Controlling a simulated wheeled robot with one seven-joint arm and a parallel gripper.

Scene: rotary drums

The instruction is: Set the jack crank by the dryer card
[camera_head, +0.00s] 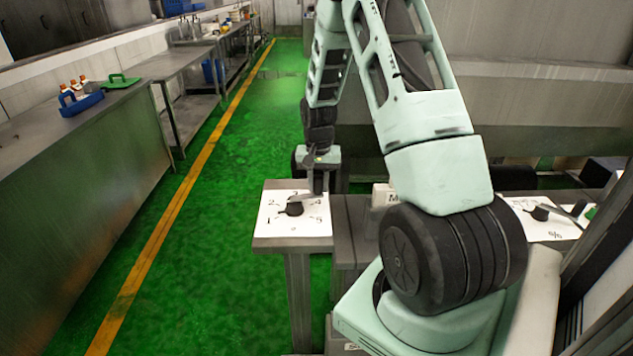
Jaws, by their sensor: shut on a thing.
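A dark crank (292,209) sits on a white plate (268,229) with numbers printed around it; 1, 2, 4 and 5 are readable. The plate lies on a small grey stand. My gripper (318,190) points down at the plate's upper right part and is shut on the crank's arm, near the upper numbers. The fingers hide part of the crank and the plate there. A second white plate (553,232) with a dark knob (541,213) and small print lies at the right. I cannot tell which plate or sign is the dryer card.
A white sign (381,196) is partly hidden behind my arm. Steel counters (85,130) run along the left, with a blue caddy (80,103) of bottles and a green-handled tool (122,81). The green floor left of the stand is clear, with a yellow line (165,225).

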